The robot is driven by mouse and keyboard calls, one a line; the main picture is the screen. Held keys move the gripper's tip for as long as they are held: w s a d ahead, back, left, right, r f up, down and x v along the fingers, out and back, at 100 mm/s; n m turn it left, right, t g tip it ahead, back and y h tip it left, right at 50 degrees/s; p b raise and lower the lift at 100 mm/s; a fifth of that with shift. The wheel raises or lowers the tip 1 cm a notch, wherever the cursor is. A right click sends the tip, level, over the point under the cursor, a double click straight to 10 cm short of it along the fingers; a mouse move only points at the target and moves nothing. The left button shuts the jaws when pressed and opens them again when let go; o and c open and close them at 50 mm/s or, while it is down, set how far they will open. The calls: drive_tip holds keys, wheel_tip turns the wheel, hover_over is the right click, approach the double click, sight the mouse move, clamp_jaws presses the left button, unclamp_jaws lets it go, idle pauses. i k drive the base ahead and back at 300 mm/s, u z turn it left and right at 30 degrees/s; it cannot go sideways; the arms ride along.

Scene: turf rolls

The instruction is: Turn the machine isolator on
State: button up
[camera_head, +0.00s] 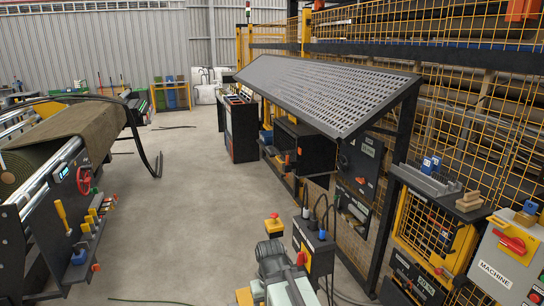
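The machine isolator (507,255) is a light grey box at the right edge, lettered "MACHINE" on a white label. It has a red rotary handle (511,241) on a yellow plate. The handle looks slanted, running from upper left to lower right; I cannot read any on or off marks. The box's right side is cut off by the picture edge. My gripper is not in view.
Left of the isolator are a yellow mesh fence (430,222) and a small shelf (437,190) with wooden blocks. A black control box (318,248) and a grey-green machine-like body (283,278) stand at bottom centre. A turf roller machine (45,190) stands left. Open concrete floor (190,220) lies between.

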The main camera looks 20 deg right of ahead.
sight(516, 245)
drive_tip(key=u, duration=0.25)
drive_tip(key=i, duration=0.4)
drive_tip(key=z, duration=0.25)
